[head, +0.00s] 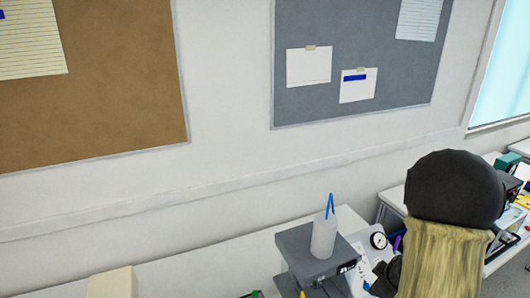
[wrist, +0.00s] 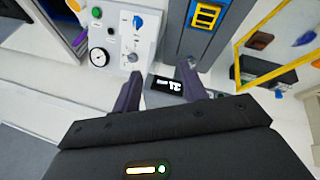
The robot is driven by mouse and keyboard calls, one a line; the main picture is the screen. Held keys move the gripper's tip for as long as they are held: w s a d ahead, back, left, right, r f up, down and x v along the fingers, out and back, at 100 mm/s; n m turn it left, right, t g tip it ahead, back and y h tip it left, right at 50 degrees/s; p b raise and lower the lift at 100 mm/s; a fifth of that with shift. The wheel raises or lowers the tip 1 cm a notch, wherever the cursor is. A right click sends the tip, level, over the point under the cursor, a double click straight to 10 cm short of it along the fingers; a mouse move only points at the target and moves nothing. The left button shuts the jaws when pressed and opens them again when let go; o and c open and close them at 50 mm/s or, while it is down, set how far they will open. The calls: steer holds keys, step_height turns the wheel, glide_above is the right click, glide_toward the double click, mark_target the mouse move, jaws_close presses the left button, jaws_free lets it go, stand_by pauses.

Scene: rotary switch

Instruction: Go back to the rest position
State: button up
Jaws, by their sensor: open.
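My gripper (wrist: 160,88) shows in the wrist view with its two dark fingers spread apart and nothing held between them. Just beyond the fingertips is a pale control panel (wrist: 117,35). It carries a blue knob (wrist: 137,21), a small grey knob (wrist: 133,57), a round gauge (wrist: 98,57) and a green button (wrist: 97,12). The grey knob lies near the left fingertip; I cannot tell whether they touch. In the head view my arm hides part of the bench, and the gauge (head: 378,240) shows just left of it.
A grey device (head: 295,250) with a white bottle (head: 323,237) on it stands left of my arm. A small black display (wrist: 172,87) is beyond my fingers. A yellow-framed board (wrist: 237,75) is at the right. The wall above the bench is clear apart from boards (head: 360,60).

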steer(key=s+a+r+m+g, duration=0.1)
steer(key=s+a+r+m, duration=0.2)
steer(key=a, duration=0.5)
steer(key=s+a+r+m+g, duration=0.2)
steer(key=s+a+m, duration=0.3)
steer(key=s+a, duration=0.3)
steer(key=shift+s+a+r, duration=0.2)
steer(key=shift+a+r, duration=0.1)
steer(key=shift+r, duration=0.6)
steer(key=shift+c, duration=0.6)
steer(key=shift+w, duration=0.15)
